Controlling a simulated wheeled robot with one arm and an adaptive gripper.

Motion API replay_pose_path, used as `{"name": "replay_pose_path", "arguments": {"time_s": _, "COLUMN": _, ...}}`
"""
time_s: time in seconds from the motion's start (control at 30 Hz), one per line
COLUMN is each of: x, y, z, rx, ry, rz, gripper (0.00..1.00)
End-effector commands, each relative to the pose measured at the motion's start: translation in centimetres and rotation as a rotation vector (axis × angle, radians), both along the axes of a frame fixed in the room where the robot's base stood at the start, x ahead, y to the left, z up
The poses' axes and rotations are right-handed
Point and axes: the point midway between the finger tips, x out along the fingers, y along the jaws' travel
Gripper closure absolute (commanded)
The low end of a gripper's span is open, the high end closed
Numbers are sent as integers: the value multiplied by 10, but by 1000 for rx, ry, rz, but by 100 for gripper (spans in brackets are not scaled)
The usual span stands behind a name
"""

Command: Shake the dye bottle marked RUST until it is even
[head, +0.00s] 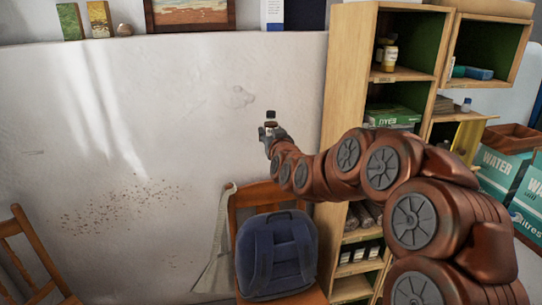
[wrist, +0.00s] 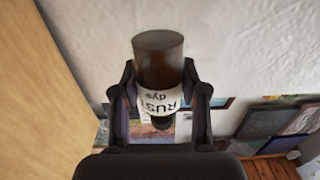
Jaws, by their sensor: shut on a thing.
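The dye bottle (wrist: 158,62) is brown with a white label reading "RUST dye", upside down in the wrist view. My gripper (wrist: 159,92) is shut on it, with one finger on each side of the label. In the head view the bottle (head: 271,123) is small and looks upright, with its dark cap on top. My gripper (head: 270,134) holds it up in the air in front of the white wall. The dye inside is not clear enough to judge.
A chair (head: 237,200) with a blue backpack (head: 276,254) stands below my gripper. A wooden shelf unit (head: 341,75) with bottles and boxes is to the right. Teal WATER boxes (head: 497,163) stand at the far right. The space left of my gripper is open.

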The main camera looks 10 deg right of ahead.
Motion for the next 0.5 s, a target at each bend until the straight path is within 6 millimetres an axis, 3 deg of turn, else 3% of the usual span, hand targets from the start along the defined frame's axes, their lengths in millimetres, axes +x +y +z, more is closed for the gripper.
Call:
{"name": "replay_pose_path", "arguments": {"time_s": 0.1, "x": 0, "y": 0, "z": -37, "rx": 2, "ry": 6, "rz": 0, "gripper": 98}}
{"name": "replay_pose_path", "arguments": {"time_s": 0.27, "x": 0, "y": -1, "z": -78, "rx": 0, "ry": 3, "rz": -2, "gripper": 98}}
{"name": "replay_pose_path", "arguments": {"time_s": 0.5, "x": 0, "y": 0, "z": -79, "rx": -1, "ry": -4, "rz": 0, "gripper": 98}}
